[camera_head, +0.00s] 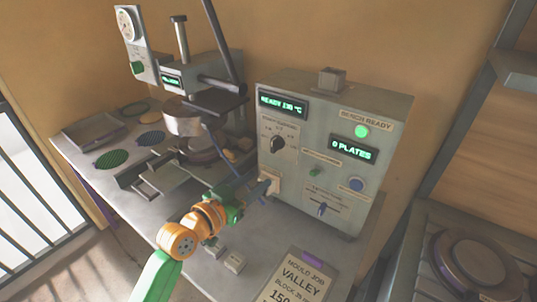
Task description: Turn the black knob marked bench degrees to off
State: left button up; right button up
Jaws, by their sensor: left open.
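The grey control box (393,110) stands on the bench, its front panel facing me. A black knob (278,144) is on the panel's left side under a small label and a scale; the label and the pointer setting are too small to read surely. The display (283,105) above it appears to read "READY 230 °C". My left gripper (265,187) is open, low in front of the panel's lower left, below the knob and apart from it. It partly covers a pale plate there. My right gripper is not in view.
The press (184,117) stands close on the left. A mould job card (303,278) lies at the bench front. Round plates (480,262) sit at the right.

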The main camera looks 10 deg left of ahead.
pick_arm(q)
jog(key=t, duration=0.2)
send_near(272, 146)
jog(key=w, duration=0.2)
jog(key=x, duration=0.6)
jog(key=shift+w+d+p, duration=0.25)
jog(key=shift+d+p, duration=0.15)
jog(key=shift+s, duration=0.1)
jog(key=shift+c, duration=0.2)
grip_shut()
